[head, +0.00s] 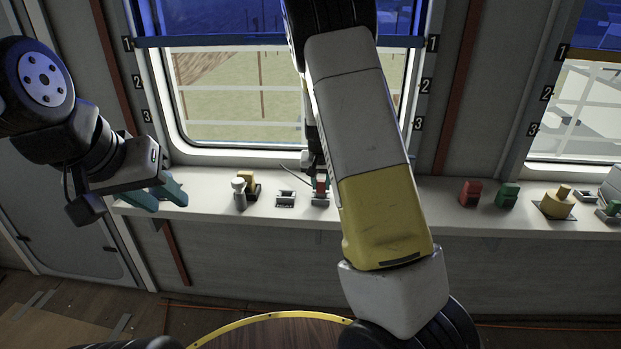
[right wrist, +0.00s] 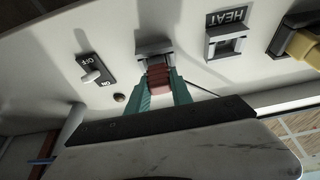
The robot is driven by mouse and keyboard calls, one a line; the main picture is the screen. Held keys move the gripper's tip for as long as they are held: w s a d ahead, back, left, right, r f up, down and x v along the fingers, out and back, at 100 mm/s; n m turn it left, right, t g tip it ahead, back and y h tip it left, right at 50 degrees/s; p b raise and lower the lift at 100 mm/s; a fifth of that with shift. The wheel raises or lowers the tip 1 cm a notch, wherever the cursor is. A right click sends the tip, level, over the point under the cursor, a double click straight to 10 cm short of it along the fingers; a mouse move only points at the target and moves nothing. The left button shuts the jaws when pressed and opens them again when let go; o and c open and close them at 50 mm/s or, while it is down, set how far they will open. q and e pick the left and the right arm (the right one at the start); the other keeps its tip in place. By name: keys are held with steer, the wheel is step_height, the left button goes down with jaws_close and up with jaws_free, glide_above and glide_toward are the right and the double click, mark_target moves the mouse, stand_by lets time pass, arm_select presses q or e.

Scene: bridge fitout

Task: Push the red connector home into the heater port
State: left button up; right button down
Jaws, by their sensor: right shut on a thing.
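The red connector (right wrist: 158,78) is between the teal fingers of my right gripper (right wrist: 160,88) in the right wrist view. Its far end is at the mouth of a grey port (right wrist: 152,47); I cannot tell how deep it sits, and no label shows there. Beside it, an empty grey port (right wrist: 225,42) has a HEAT label (right wrist: 228,17). In the head view the red connector (head: 321,184) is above the ledge, partly hidden by my right arm. My left gripper (head: 157,196) is open and empty at the ledge's left end.
The white ledge (head: 400,213) runs under the windows. A yellow plug (right wrist: 305,44) is beside the HEAT port, and an ON/OFF switch (right wrist: 92,74) is on the other side.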

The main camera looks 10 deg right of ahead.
mark_target(321, 181)
steer(key=shift+r, duration=2)
steer(key=shift+a, duration=0.1)
